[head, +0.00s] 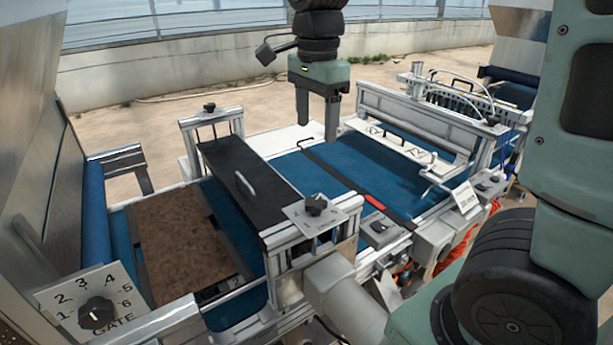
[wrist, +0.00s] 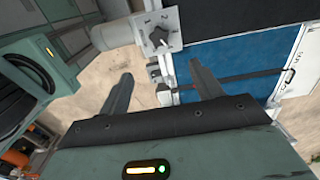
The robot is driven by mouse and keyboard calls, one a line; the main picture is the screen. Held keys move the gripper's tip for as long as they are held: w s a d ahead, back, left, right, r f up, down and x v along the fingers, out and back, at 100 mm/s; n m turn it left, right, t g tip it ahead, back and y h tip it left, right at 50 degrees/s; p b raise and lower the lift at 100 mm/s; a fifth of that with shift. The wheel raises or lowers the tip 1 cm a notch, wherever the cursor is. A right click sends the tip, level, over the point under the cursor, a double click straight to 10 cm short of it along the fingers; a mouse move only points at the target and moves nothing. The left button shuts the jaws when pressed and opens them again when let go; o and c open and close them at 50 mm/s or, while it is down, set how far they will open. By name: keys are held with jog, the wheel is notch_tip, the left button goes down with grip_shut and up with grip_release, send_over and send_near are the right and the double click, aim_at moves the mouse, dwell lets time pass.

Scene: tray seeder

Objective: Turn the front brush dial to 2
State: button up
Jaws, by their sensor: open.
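A dark star-shaped dial (head: 316,204) sits on a pale plate (head: 298,218) on the near post of the black-covered brush bridge. In the wrist view the dial (wrist: 158,38) stands on its plate (wrist: 174,20) with small marks, one looking like a 2; its setting is too small to read. A similar dark knob (head: 209,107) is on the bridge's far post. My gripper (head: 317,130) is open and empty, fingers pointing down, above and behind the near dial. In the wrist view my gripper (wrist: 160,70) has its fingers apart, with the dial beyond their tips.
A gate dial (head: 97,312) numbered 1 to 6 is at the lower left. The black cover (head: 250,172) with a handle lies left of the near dial. A white-framed bridge (head: 425,120) stands to the right over the blue belt (head: 360,170).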

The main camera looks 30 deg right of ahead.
aim_at(315, 201)
notch_tip(315, 201, down, 17)
jog(key=shift+s+d+f+p, duration=0.1)
jog(key=shift+s+p, duration=0.05)
jog(key=shift+p, duration=0.9)
jog(key=c, duration=1)
